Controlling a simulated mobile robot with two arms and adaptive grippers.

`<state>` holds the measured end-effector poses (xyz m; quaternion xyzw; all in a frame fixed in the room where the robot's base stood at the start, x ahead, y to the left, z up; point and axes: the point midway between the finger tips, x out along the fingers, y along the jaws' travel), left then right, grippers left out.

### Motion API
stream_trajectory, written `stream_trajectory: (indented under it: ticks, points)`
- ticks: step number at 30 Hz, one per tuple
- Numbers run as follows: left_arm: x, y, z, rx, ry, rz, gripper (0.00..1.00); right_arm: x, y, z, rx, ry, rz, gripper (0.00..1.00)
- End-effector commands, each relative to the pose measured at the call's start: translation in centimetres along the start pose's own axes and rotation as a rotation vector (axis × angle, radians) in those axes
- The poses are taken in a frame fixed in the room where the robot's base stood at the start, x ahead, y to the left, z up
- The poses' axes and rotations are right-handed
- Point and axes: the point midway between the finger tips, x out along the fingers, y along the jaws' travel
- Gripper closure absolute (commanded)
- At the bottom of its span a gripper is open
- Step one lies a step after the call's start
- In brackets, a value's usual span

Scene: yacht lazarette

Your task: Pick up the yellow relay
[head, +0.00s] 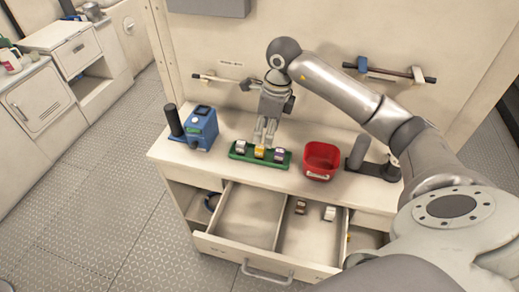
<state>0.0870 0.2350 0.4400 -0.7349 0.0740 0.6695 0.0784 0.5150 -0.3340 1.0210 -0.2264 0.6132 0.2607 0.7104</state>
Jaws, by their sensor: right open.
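The yellow relay (259,152) sits in the middle of a green holder (279,165) on the countertop. A light-coloured relay (240,146) is on its left and another relay (280,155) on its right. My right gripper (265,140) is open, with its fingers pointing down right above the yellow relay. The fingertips look close to its top, but I cannot tell whether they touch it. My left gripper is not in view.
A blue device (201,128) and a dark cylinder (174,120) stand at the left. A red bin (321,160) and a grey cylinder (359,151) stand at the right. Below, an open drawer (252,211) holds small parts. Rails with handles are on the wall behind.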

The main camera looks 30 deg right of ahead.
Motion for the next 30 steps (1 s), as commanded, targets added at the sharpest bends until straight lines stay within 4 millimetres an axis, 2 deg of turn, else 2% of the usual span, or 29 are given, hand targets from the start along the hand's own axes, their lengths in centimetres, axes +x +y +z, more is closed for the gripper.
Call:
stream_trajectory:
  ticks: [3,8,13,18,26,30]
  points:
    - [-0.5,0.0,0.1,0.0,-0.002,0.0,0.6,1.4,0.1,0.1,0.0,0.0,0.003,0.5]
    - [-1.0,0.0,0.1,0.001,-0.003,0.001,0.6,2.5,0.1,0.1,0.0,-0.001,0.004,0.5]
    - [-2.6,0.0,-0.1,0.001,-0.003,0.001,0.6,4.8,-0.1,0.5,0.001,0.0,0.007,0.5]
    - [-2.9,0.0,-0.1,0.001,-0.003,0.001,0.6,6.9,-0.1,0.5,-0.001,-0.003,0.004,0.5]
    - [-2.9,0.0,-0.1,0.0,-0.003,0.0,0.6,7.3,-0.2,0.5,-0.001,-0.004,0.001,0.5]
    - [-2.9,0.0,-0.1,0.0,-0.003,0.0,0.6,7.3,-0.2,0.5,-0.001,-0.004,0.001,0.67]
